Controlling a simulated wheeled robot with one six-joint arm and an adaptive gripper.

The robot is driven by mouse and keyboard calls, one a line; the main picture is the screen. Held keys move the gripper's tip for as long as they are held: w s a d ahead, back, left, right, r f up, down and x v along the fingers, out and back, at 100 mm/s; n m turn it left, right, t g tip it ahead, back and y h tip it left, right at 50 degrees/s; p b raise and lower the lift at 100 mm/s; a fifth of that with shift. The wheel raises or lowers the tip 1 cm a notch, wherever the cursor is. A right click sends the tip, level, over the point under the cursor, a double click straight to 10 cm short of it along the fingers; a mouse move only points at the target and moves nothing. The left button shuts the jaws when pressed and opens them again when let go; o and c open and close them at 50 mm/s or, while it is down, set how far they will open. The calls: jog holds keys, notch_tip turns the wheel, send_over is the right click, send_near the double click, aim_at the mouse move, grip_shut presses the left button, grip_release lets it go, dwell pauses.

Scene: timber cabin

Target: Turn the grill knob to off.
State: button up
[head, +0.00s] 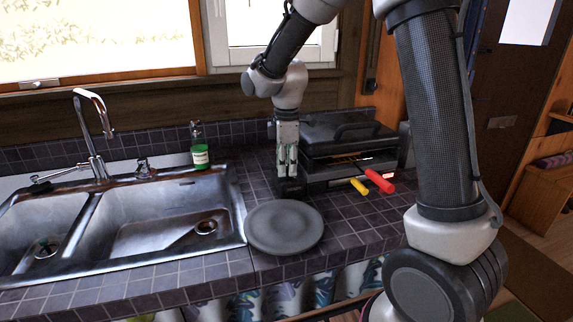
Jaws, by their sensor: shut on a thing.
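The dark tabletop grill (350,170) stands at the back right of the tiled counter. A low dark control box (291,188) sits at its left end. My gripper (287,172) points straight down over this box. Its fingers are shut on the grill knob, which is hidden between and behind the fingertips. The knob's setting cannot be read from here.
A grey plate (284,228) lies in front of my gripper. A green soap bottle (200,154) and a steel sink (150,225) are to the left.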

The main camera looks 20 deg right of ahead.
aim_at(287, 168)
jog(key=o, duration=0.7)
jog(key=shift+o, duration=0.2)
notch_tip(287, 168, up, 12)
jog(key=shift+s, duration=0.25)
jog(key=s+d+r+m+t, duration=0.2)
jog(key=s+d+r+m, duration=0.2)
jog(key=s+d+m, duration=0.7)
jog(key=s+d+f+m+t, duration=0.1)
jog(key=s+d+m, duration=0.1)
jog(key=s, duration=0.5)
jog(key=s+d+f+m, duration=0.2)
jog(key=s+m, duration=0.1)
jog(key=s, duration=0.4)
jog(key=shift+s+t, duration=0.4)
